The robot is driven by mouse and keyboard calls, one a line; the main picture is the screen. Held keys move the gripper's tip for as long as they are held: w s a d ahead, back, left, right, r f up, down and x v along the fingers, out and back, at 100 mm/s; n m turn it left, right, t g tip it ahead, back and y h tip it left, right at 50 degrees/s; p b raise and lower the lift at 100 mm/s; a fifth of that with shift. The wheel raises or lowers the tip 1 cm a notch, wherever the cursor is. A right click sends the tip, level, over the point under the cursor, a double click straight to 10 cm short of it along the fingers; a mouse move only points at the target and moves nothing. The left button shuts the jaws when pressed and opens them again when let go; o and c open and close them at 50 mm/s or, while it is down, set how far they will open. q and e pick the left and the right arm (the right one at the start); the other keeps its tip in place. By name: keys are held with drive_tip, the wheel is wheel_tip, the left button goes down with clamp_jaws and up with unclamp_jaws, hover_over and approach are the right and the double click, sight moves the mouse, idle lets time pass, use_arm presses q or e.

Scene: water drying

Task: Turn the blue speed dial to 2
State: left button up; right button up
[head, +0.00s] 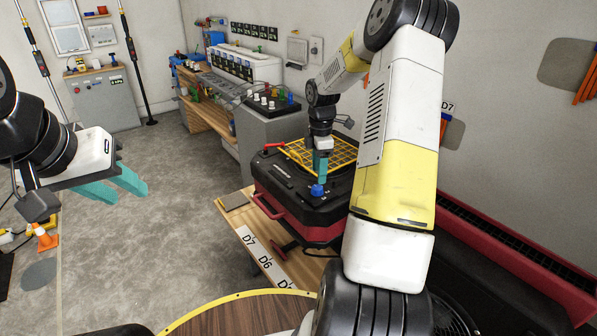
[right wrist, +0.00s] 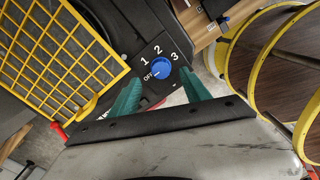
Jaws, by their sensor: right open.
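The blue speed dial (head: 317,190) sits on the front corner of a black and red machine (head: 283,187). In the right wrist view the dial (right wrist: 161,68) has the labels OFF, 1, 2 and 3 around it. A small white mark on it seems to point toward OFF. My right gripper (head: 321,168) is open above the machine, close to the dial. In the right wrist view its teal fingertips (right wrist: 161,77) are on either side of the dial; contact cannot be told. My left gripper (head: 130,195) is open and empty over the floor at the left.
A yellow grid (head: 340,152) covers the machine's top beside the dial. The machine stands on a wooden table (head: 238,222) with D7 and D6 labels. A round yellow-rimmed wooden top (head: 235,315) is in front. A workbench (head: 208,112) stands behind; the floor at left is mostly clear.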

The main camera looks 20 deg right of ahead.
sight(318, 187)
wheel_tip(318, 187, down, 6)
drive_tip(key=shift+r, duration=0.1)
clamp_jaws()
idle(0.4)
